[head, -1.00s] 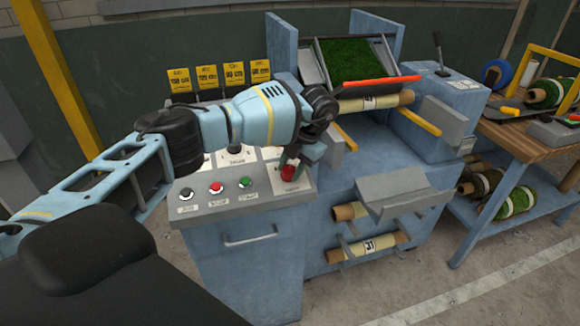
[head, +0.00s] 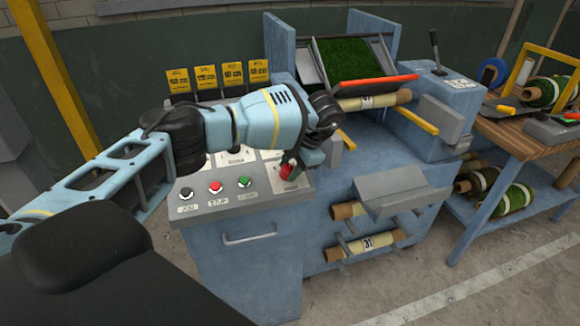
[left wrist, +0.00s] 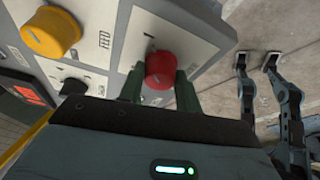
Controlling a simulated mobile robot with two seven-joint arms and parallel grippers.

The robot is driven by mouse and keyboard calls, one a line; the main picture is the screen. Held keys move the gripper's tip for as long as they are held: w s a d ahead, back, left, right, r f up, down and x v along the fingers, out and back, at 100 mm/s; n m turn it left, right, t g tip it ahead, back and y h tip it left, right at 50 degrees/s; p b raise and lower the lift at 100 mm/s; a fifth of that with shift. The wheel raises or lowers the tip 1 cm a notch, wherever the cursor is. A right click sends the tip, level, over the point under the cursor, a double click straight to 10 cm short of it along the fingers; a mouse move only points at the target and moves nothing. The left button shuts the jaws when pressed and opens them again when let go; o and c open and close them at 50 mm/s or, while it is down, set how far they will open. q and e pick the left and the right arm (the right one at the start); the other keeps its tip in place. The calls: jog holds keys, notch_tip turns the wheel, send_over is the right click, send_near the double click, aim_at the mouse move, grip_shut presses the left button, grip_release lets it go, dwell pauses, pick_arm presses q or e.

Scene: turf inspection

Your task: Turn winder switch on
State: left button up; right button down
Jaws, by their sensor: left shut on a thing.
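A red knob (head: 287,170) sits on a pale plate at the right end of the sloping control panel (head: 235,203). My left gripper (head: 291,165) reaches it from above and is shut on it. In the left wrist view the red knob (left wrist: 159,69) lies between the two dark green fingers of my left gripper (left wrist: 159,85), one on each side. A "1" mark shows on the plate near the knob. The knob's printed name is not readable, so I cannot tell whether it is the winder switch. My right gripper is not seen.
A black button (head: 186,194), a red button (head: 215,188) and a green button (head: 245,182) line the panel's front. A yellow knob (left wrist: 50,32) and a black knob (left wrist: 72,87) are near the gripper. Turf rolls lie on a bench at right.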

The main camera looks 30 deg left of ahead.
pick_arm(q)
jog(key=o, duration=1)
jog(key=shift+c, duration=0.2)
jog(key=v, duration=0.7)
jog(key=shift+r, duration=0.35)
jog(key=shift+d, duration=0.1)
